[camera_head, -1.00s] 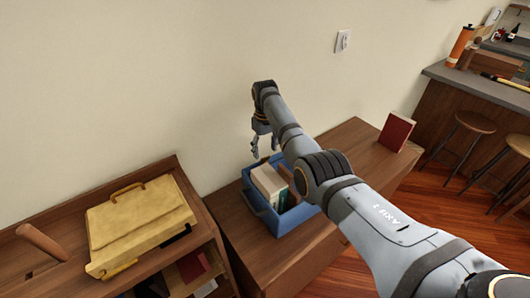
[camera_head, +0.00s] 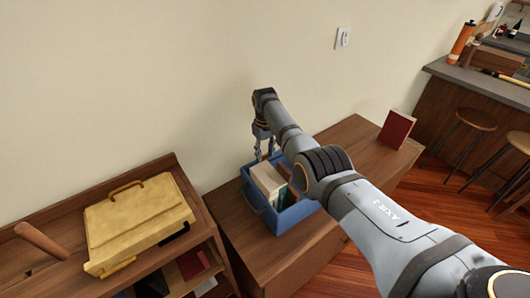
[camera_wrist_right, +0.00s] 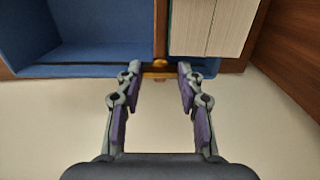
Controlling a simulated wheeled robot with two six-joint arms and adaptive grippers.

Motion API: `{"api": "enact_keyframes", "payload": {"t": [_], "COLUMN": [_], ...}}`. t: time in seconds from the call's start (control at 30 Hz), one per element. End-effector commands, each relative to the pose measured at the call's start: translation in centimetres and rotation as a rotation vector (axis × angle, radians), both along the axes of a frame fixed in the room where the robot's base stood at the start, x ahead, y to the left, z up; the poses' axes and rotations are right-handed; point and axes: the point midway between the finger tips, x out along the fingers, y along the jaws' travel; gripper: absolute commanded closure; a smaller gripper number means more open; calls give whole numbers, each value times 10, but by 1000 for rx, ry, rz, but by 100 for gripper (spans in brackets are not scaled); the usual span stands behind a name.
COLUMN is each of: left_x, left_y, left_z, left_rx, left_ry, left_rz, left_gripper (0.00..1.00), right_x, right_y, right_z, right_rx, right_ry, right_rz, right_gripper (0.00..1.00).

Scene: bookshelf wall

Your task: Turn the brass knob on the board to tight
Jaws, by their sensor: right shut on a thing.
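The brass knob (camera_wrist_right: 159,66) sits between the fingertips of my right gripper (camera_wrist_right: 160,70) in the right wrist view, at the end of a narrow brown wooden board (camera_wrist_right: 160,30) seen edge-on. My right gripper is shut on the knob. In the head view, my right gripper (camera_head: 264,147) points down at the wall-side edge of the blue bin (camera_head: 257,203), and the knob is hidden there. How far the knob is turned cannot be told. My left gripper is not in view.
Pale books (camera_head: 268,181) stand in the bin, also seen in the right wrist view (camera_wrist_right: 212,28). A red book (camera_head: 396,129) stands on the wooden cabinet (camera_head: 352,143). A yellow case (camera_head: 137,220) lies on the left shelf unit. The wall is close behind the gripper.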

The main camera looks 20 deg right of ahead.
Motion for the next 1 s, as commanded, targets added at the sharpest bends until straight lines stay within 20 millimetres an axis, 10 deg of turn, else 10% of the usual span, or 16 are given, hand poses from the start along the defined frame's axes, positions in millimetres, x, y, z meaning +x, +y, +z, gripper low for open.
{"api": "enact_keyframes", "payload": {"t": [1.0], "left_x": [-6], "left_y": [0], "left_z": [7], "left_rx": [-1], "left_ry": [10], "left_rz": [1], "left_gripper": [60], "right_x": [0], "right_y": [0], "right_z": [1], "right_rx": [-1], "right_ry": [0], "right_rz": [-679], "right_gripper": [94]}}
